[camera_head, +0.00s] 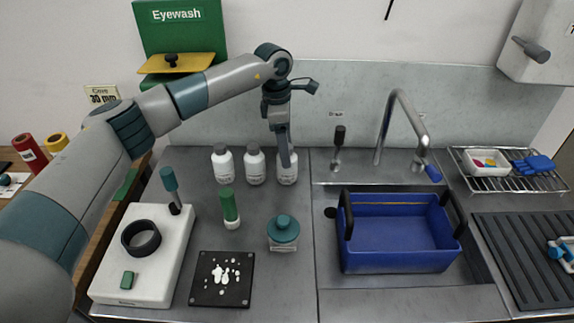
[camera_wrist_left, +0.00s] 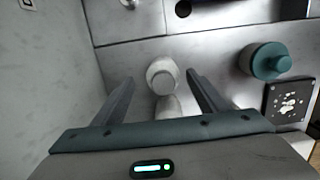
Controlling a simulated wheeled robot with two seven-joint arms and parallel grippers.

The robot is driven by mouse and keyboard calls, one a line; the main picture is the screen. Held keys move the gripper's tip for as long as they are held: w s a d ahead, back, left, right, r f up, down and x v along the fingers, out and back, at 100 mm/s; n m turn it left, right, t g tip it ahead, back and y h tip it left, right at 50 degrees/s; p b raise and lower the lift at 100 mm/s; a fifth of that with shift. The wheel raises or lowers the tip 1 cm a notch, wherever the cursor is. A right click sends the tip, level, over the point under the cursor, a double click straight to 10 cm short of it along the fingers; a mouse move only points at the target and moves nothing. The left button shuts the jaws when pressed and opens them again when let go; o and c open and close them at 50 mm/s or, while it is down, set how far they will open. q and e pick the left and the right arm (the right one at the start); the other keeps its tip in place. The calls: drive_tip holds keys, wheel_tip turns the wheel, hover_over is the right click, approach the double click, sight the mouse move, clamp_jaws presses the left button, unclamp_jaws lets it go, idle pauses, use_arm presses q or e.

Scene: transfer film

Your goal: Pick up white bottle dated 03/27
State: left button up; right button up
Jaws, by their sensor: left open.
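Three white bottles stand upright in a row at the back of the grey counter: a left one (camera_head: 223,165), a middle one (camera_head: 255,166) and a right one (camera_head: 288,174). Their labels are too small to read, so I cannot tell which is dated 03/27. My left gripper (camera_head: 285,160) points down at the right bottle and partly hides it. In the left wrist view the open fingers (camera_wrist_left: 160,76) lie on either side of a white bottle (camera_wrist_left: 162,78), with no visible contact. My right gripper is out of view.
A teal-lidded jar (camera_head: 283,232), a green-capped bottle (camera_head: 229,208) and a black tile with white pieces (camera_head: 222,279) stand in front. A white device (camera_head: 155,281) is at left. A blue bin (camera_head: 400,262) and a tap (camera_head: 404,120) are at right. The wall is close behind.

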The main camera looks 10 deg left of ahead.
use_arm(q)
drive_tip(key=shift+s+d+f+p, duration=0.1)
drive_tip(key=shift+d+f+p, duration=0.05)
drive_tip(key=shift+f+p, duration=0.35)
drive_tip(key=f, duration=0.1)
drive_tip(key=f+p, duration=0.2)
drive_tip(key=shift+s+d+f, duration=0.1)
drive_tip(key=shift+d+f, duration=0.2)
drive_tip(key=shift+f, duration=0.25)
drive_tip(key=c, duration=1.3)
